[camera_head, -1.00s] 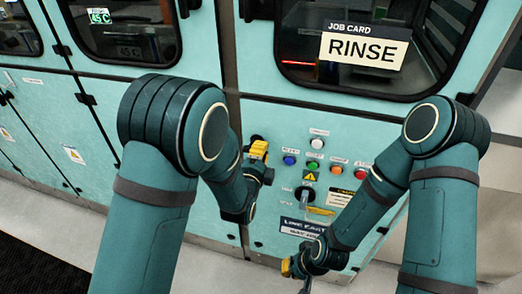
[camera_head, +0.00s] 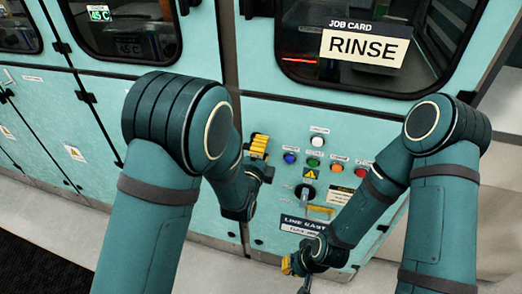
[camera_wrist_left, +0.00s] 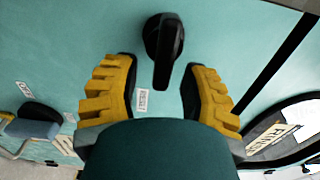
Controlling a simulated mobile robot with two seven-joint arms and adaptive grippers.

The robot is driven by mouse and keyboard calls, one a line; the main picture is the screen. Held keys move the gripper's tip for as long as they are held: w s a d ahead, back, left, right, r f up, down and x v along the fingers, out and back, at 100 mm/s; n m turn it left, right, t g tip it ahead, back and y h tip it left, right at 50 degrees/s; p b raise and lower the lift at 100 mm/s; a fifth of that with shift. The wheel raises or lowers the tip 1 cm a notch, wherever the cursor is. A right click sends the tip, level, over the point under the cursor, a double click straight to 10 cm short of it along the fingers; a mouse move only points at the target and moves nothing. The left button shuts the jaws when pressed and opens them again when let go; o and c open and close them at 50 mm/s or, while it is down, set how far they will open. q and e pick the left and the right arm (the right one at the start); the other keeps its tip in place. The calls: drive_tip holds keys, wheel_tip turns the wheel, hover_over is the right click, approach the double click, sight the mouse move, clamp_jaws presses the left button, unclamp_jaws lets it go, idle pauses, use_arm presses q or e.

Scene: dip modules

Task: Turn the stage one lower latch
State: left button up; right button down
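A black latch (camera_wrist_left: 163,45) with a round base and one long lever is on the teal panel in the left wrist view. Its lever points down in that picture, toward the space between my fingers. My left gripper (camera_wrist_left: 158,78) is open, with one yellow-padded finger on each side of the lever's end and visible gaps. I cannot tell how deep the lever reaches between them. In the head view my left gripper (camera_head: 259,147) is close to the cabinet front and hides the latch. My right gripper (camera_head: 289,265) is low at the front; its finger opening is unclear.
A control panel with coloured buttons (camera_head: 313,165) and a key-like switch (camera_head: 306,193) lies right of my left gripper. A RINSE job card (camera_head: 363,47) is on the window above. A small white label (camera_wrist_left: 143,100) sits beside the latch.

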use_arm(q)
drive_tip(key=v, duration=1.2)
drive_tip(key=s+a+f+n+g+y, duration=0.1)
drive_tip(key=a+f+n+g+y, duration=0.15)
drive_tip(key=f+n, duration=0.35)
drive_tip(key=s+a+f+n+g+y, duration=0.1)
drive_tip(key=a+f+n+g, duration=0.35)
drive_tip(key=f, duration=0.35)
drive_tip(key=s+a+f+n+g+h, duration=0.1)
drive_tip(key=s+f+n+g+h, duration=0.1)
drive_tip(key=s+f+n+g, duration=0.6)
drive_tip(key=s+f+n, duration=0.1)
drive_tip(key=s+n, duration=0.2)
drive_tip(key=n, duration=0.2)
drive_tip(key=shift+a+f, duration=0.25)
drive_tip(key=shift+a, duration=0.05)
drive_tip(key=shift+w, duration=0.1)
